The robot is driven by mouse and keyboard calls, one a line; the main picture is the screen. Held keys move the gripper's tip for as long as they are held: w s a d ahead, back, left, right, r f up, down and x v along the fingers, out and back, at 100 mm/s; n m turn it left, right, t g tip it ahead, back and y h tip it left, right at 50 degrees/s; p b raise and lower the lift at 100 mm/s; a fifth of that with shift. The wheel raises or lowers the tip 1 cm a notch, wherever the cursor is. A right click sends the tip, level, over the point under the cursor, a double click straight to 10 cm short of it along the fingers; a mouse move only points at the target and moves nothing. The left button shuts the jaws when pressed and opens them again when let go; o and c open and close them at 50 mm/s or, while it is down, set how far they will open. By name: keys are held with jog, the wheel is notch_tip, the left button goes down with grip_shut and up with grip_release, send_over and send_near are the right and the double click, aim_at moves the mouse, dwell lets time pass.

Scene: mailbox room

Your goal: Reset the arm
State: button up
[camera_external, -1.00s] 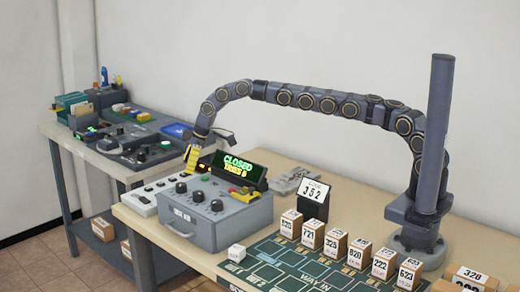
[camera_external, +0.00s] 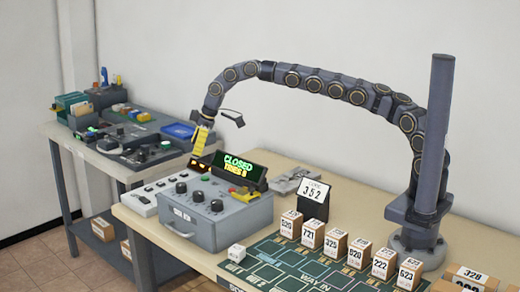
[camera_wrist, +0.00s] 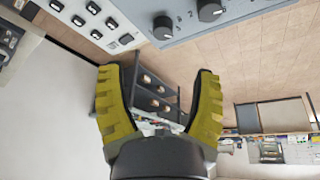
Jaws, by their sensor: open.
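My arm arches from its base at the right of the table over to the left in the external view. My gripper (camera_external: 200,143), with yellow ridged fingers, hangs pointing down behind the grey control box (camera_external: 205,232). In the wrist view my gripper (camera_wrist: 160,85) shows its two yellow fingers spread apart, with nothing between them. The control box's knobs (camera_wrist: 210,10) show at the top of the wrist view. The display (camera_external: 238,168) on the box reads CLOSED in green, with a second line below it.
A white switch panel (camera_external: 143,203) sits left of the box. A card stand (camera_external: 314,198) reads 352. Several numbered boxes (camera_external: 333,243) stand along a green board (camera_external: 265,275); a white cube (camera_external: 236,253) is at its left. Another cluttered table (camera_external: 95,150) stands behind left. Space above the tables is free.

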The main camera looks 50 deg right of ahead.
jog(key=s+d+r+m+h, duration=0.2)
jog(key=s+d+r+m, duration=0.15)
jog(key=d, duration=0.55)
jog(key=s+d+r+m+h, duration=0.2)
jog(key=s+d+r, duration=0.25)
jog(key=d, duration=0.45)
jog(key=s+d+r+m+g, duration=0.1)
jog(key=s+d+r+m, duration=0.1)
jog(key=s+d, duration=0.35)
jog(key=s+d+r+m+g, duration=0.1)
jog(key=s+d+r+m, duration=0.15)
jog(key=s, duration=0.55)
jog(key=s+f+g, duration=0.1)
jog(key=s, duration=1.1)
jog(key=s+a+f+g, duration=0.1)
jog(key=s+f, duration=0.1)
jog(key=s, duration=1)
jog(key=shift+s+f+g+y, duration=0.3)
jog(key=shift+s, duration=0.05)
